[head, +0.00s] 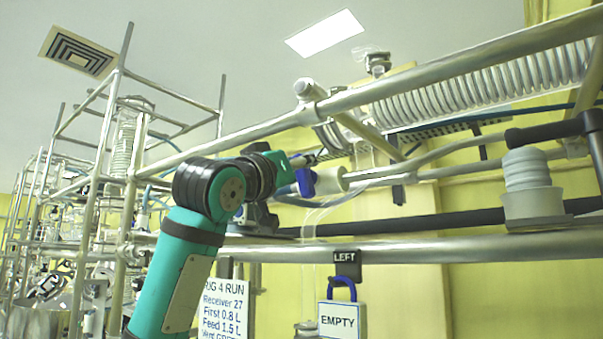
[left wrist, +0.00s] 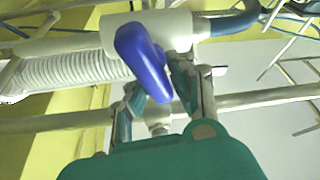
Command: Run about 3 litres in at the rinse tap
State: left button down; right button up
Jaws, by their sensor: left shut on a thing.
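The tap has a white body (head: 330,180) and a blue handle (head: 305,182), and sits in front of the metal frame in the head view. In the left wrist view the blue handle (left wrist: 143,62) hangs down at a slant from the white body (left wrist: 158,27). My left gripper (head: 295,176) reaches up to the tap. Its fingers (left wrist: 160,88) stand on both sides of the handle and are shut on it. In the head view the gripper and wrist hide part of the contact. The liquid level cannot be read here. My right gripper is not in view.
Metal rails (head: 440,250) run across close to the arm. A black "LEFT" label (head: 346,263) and an "EMPTY" tag (head: 340,321) hang below. A written board (head: 224,305) is partly behind my arm. A coiled glass condenser (head: 480,82) lies above right.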

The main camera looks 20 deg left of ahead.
pick_arm(q)
jog(key=n+y+b, duration=0.1)
jog(key=n+y, duration=0.1)
jog(key=n, duration=0.2)
jog(key=shift+a, duration=0.15)
jog(key=shift+a+n+y+b, duration=0.15)
jog(key=shift+n+y+b, duration=0.2)
jog(key=shift+n, duration=0.55)
jog(key=c, duration=1.4)
grip_release()
jog(key=shift+o, duration=1.2)
jog(key=v, duration=1.2)
jog(key=shift+r, duration=0.1)
